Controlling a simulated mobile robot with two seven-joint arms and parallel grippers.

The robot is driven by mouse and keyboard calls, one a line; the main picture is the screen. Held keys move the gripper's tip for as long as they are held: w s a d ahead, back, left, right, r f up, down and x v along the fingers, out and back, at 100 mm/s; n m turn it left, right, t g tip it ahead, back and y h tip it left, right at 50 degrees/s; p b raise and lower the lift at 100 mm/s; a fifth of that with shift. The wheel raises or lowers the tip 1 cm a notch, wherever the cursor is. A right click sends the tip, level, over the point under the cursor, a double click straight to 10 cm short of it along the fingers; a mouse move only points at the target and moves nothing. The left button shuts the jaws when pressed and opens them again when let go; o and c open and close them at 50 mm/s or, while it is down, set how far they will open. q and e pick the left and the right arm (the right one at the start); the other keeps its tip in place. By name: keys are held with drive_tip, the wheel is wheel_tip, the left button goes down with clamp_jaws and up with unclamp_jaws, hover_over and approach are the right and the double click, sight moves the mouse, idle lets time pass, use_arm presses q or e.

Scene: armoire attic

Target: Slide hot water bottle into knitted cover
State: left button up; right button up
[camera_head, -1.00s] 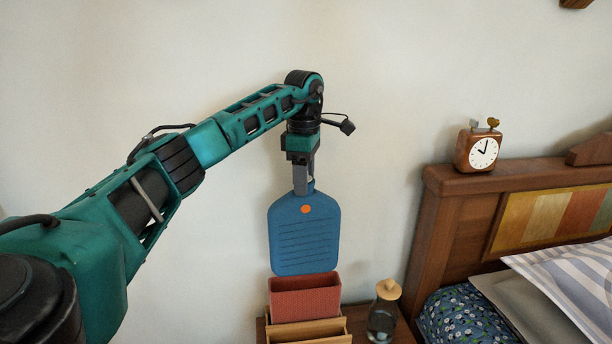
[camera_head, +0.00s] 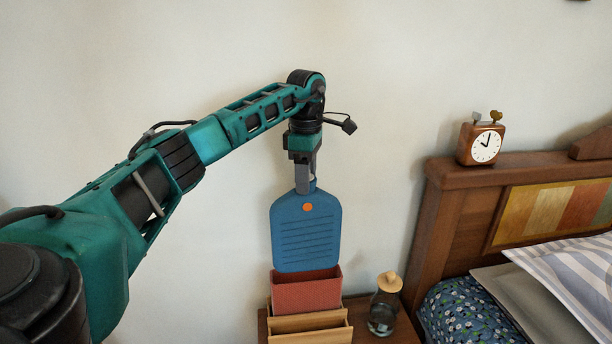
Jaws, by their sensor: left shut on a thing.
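A blue hot water bottle (camera_head: 305,240) with ribbed lines and an orange dot hangs upright, neck up. My left gripper (camera_head: 305,184) is shut on its neck at the top. The red cover (camera_head: 307,294) stands with its mouth up directly below the bottle, in a wooden holder (camera_head: 310,322). The bottle's lower edge overlaps the cover's back rim in the picture, at the mouth. I cannot tell whether its bottom edge is just above the mouth or slightly inside. My right gripper is not in view.
The holder stands on a wooden nightstand (camera_head: 405,332). A glass bottle with a wooden stopper (camera_head: 384,304) stands close to its right. Further right are the bed's headboard (camera_head: 450,215) with a clock (camera_head: 483,144) on it, and pillows (camera_head: 575,275). The wall behind is plain.

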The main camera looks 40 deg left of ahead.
sight(306, 204)
use_arm(q)
drive_tip(key=shift+f+b, duration=0.3)
drive_tip(key=shift+f, duration=3.4)
idle(4.2)
